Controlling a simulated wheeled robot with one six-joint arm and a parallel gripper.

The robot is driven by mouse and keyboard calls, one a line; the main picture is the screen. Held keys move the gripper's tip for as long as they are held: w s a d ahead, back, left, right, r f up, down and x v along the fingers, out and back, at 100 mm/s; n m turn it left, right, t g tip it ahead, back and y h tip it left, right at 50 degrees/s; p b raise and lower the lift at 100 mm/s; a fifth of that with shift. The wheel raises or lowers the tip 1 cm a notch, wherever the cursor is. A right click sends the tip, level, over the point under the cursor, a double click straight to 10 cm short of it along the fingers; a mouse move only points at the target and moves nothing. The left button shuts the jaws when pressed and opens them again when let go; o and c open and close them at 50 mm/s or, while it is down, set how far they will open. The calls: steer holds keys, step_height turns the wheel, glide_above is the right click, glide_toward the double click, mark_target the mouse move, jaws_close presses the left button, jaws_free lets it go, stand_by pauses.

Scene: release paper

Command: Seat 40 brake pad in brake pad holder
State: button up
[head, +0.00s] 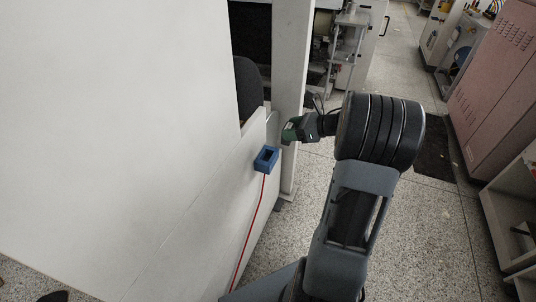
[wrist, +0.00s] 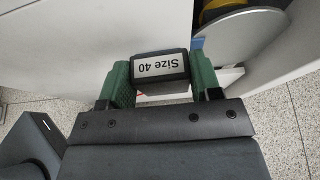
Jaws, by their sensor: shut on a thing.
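The 40 brake pad (wrist: 160,66) is a dark block with a white label that reads "Size 40", upside down in the wrist view. My gripper (wrist: 161,78) has its two green fingers shut on it, one on each side. In the head view my gripper (head: 288,131) is to the right of and above the blue brake pad holder (head: 266,159), apart from it in the picture. The pad is hard to make out there. The holder is a small blue box with a dark opening on top, at the edge of the white panel.
A large white panel (head: 110,130) fills the left, with a white post (head: 291,90) behind the holder. A red cable (head: 250,232) runs down from the holder. A pink cabinet (head: 505,80) stands at the right. Speckled floor (head: 440,240) is open around my arm.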

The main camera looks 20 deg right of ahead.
steer(key=w+a+f, duration=0.1)
steer(key=a+f, duration=0.1)
steer(key=w+a+f+b, duration=0.1)
steer(key=a+f, duration=0.1)
steer(key=w+a+f+b, duration=0.1)
steer(key=a+f, duration=0.1)
steer(key=shift+w+f, duration=0.2)
steer(key=shift+w, duration=0.05)
steer(key=shift+a+f+b, duration=0.15)
steer(key=shift+f+b, duration=0.2)
steer(key=shift+f, duration=0.7)
steer(key=shift+a+f+b, duration=0.1)
steer(key=shift+f+b, duration=0.2)
steer(key=shift+f, duration=0.7)
steer(key=c, duration=0.5)
steer(key=o, duration=1.2)
steer(key=shift+f, duration=0.1)
steer(key=o, duration=0.4)
steer(key=shift+w, duration=0.1)
steer(key=shift+r, duration=0.2)
steer(key=shift+d, duration=0.1)
